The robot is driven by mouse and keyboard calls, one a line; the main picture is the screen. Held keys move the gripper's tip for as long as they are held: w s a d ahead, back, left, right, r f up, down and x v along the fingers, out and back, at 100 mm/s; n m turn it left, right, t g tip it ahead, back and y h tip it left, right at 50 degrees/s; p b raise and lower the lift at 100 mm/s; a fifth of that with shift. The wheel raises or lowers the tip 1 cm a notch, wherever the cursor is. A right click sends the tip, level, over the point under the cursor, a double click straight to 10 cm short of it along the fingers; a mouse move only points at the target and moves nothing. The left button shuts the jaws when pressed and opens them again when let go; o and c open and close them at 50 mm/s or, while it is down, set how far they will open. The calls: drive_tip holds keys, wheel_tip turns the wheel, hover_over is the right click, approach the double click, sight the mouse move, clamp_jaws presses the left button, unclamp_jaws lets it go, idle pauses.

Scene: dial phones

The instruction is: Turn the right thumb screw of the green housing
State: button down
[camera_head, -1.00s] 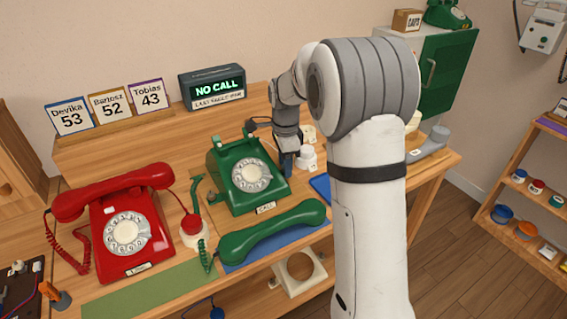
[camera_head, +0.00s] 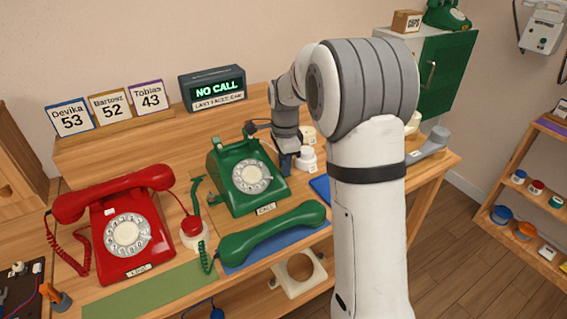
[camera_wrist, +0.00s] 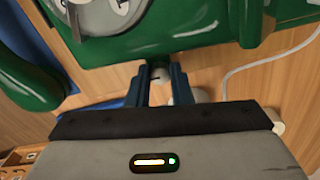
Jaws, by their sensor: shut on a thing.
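The green housing (camera_head: 222,196) is the body of a green dial phone, standing upright in the middle of the bench. It also fills the top of the wrist view (camera_wrist: 200,42). My gripper (camera_head: 286,170) is low at the housing's right side. In the wrist view its two blue fingers (camera_wrist: 161,82) point at the housing wall and are shut on a small pale knob, the right thumb screw (camera_wrist: 160,74). The fingers hide most of the screw, so its turn angle cannot be read. In the head view the screw is hidden behind the fingers.
The green handset (camera_head: 270,232) lies off the phone on a blue mat in front. A red phone (camera_head: 122,235) stands at the left. White round items (camera_head: 307,157) sit close right of my gripper. A cable (camera_wrist: 262,62) runs near the housing in the wrist view.

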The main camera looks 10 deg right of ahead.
drive_tip(key=n+p, duration=0.2)
drive_tip(key=n, duration=0.2)
drive_tip(key=shift+d+r+n, duration=0.1)
drive_tip(key=shift+n, duration=0.3)
drive_tip(key=n+p, duration=0.1)
drive_tip(key=n, duration=0.3)
drive_tip(key=n+p, duration=0.1)
drive_tip(key=n, duration=0.4)
drive_tip(key=shift+p, duration=0.3)
drive_tip(key=n, duration=0.4)
drive_tip(key=shift+n+p, duration=0.3)
drive_tip(key=shift+p, duration=0.1)
drive_tip(key=n, duration=0.4)
drive_tip(key=shift+p, duration=0.35)
drive_tip(key=n, duration=0.8)
drive_tip(key=shift+n+p, duration=0.3)
drive_tip(key=shift+p, duration=0.1)
drive_tip(key=shift+n, duration=1.9)
